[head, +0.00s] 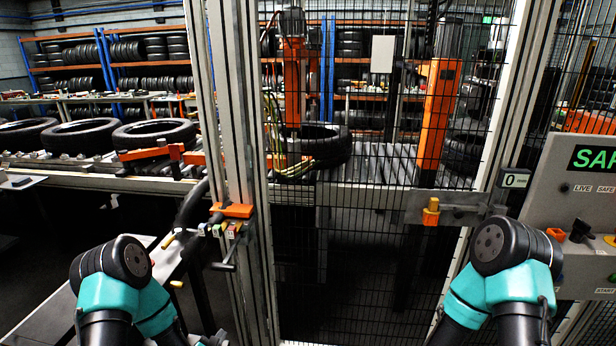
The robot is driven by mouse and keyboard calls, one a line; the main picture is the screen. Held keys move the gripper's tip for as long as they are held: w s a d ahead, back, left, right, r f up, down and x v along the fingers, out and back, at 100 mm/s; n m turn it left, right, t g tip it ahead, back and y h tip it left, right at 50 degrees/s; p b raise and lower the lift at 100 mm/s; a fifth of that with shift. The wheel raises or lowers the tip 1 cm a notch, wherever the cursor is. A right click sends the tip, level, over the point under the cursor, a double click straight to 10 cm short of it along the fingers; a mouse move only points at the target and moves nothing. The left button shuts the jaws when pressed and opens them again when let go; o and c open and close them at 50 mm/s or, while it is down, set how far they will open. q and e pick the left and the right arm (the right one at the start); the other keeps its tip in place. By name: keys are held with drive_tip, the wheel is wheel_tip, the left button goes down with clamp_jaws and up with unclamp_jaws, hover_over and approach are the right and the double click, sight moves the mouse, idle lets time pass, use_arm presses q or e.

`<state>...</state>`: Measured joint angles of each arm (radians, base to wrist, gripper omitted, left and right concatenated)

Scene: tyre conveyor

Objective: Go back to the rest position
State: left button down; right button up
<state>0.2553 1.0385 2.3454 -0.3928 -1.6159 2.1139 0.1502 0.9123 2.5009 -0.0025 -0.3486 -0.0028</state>
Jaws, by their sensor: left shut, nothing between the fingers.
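My left arm rises from the bottom left in black and teal and bends back down at its elbow. Its far end with the left gripper (212,340) shows only as a small piece at the bottom edge, shut and empty, with the fingers mostly cut off. It is apart from the conveyor and the fence. My right arm is bent in the same way at the bottom right, in front of the control panel (591,230). Its gripper is below the picture and out of sight.
A mesh fence (350,250) with pale posts stands ahead. Cranks with yellow handles (171,239) stick out by the left post. Tyres lie on the conveyor, one (154,134) at left and one (318,145) behind the mesh. A grey bench (60,312) stands beside my left arm.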

use_arm(q)
drive_tip(key=s+d+f+m+g, duration=0.2)
drive_tip(key=s+f+m+g, duration=0.1)
drive_tip(key=s+m+g, duration=0.4)
drive_tip(key=s+d+f+m+g, duration=0.2)
drive_tip(key=s+f+m+g, duration=0.2)
drive_tip(key=s+m+g, duration=0.4)
drive_tip(key=s+m, duration=0.6)
drive_tip(key=m, duration=0.4)
drive_tip(key=shift+d+f+h, duration=0.2)
drive_tip(key=shift+d+h, duration=0.1)
